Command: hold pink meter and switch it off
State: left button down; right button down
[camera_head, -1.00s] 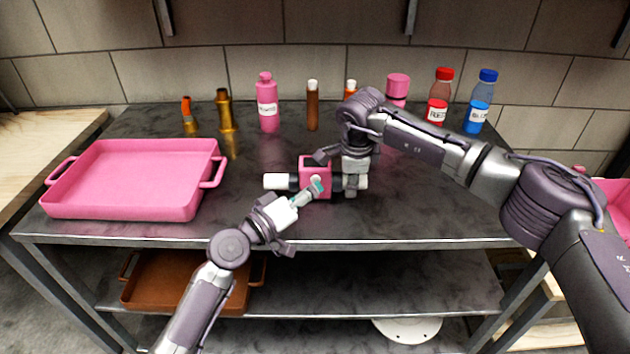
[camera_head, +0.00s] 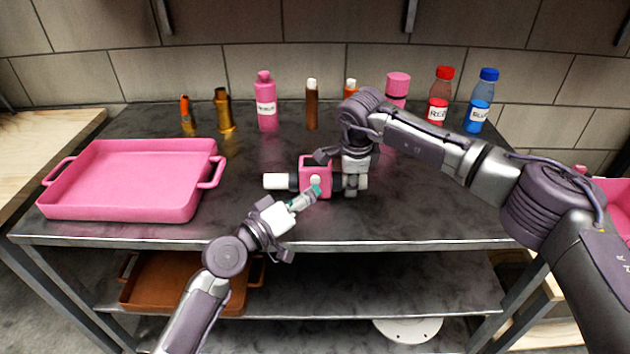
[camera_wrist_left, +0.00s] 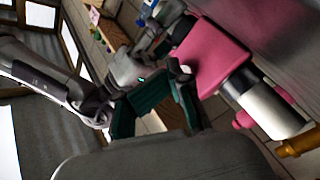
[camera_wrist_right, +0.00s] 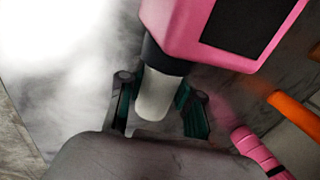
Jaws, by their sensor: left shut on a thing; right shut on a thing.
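The pink meter (camera_head: 312,163) is a block with black and white tube ends, held level near the middle of the table. A pale round knob (camera_head: 315,180) is on its near face. My right gripper (camera_head: 355,182) is shut on the right tube end, whose white cylinder (camera_wrist_right: 158,95) sits between the fingers in the right wrist view. My left gripper (camera_head: 316,190) comes from the lower left and is shut at the knob; the exact contact is hard to see. In the left wrist view, the meter (camera_wrist_left: 208,60) is just beyond the left fingers (camera_wrist_left: 165,100).
A pink tray (camera_head: 125,180) stands at left on the dark table (camera_head: 400,220). A pink bottle (camera_head: 266,105), brass fittings (camera_head: 223,112), and red (camera_head: 439,95) and blue (camera_head: 481,100) bottles line the back. A brown tray (camera_head: 175,285) is on the lower shelf.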

pick_arm(q)
jog(key=shift+s, duration=2.35)
pick_arm(e)
jog(key=c, duration=0.7)
grip_release()
